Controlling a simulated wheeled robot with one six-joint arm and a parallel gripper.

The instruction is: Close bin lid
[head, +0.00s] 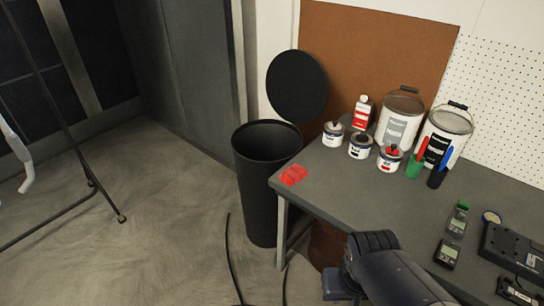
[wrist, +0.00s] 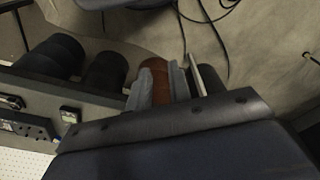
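The black bin (head: 262,190) is a tall round can on the floor beside the left end of the workbench. Its round black lid (head: 297,86) stands up, tilted back behind the rim, so the bin is open. My gripper (wrist: 160,85) shows in the wrist view as two grey fingers, apart, with a brown cylinder seen beyond the gap. It appears empty. In the head view my arm is at the lower right over the bench front, well away from the lid. My fingers are not clearly seen there.
The grey workbench (head: 330,180) carries paint cans (head: 400,118), a red cloth (head: 293,175) near its left corner, and small devices at right. A brown cylinder (head: 325,245) stands under it. Cables (head: 232,262) lie on the floor.

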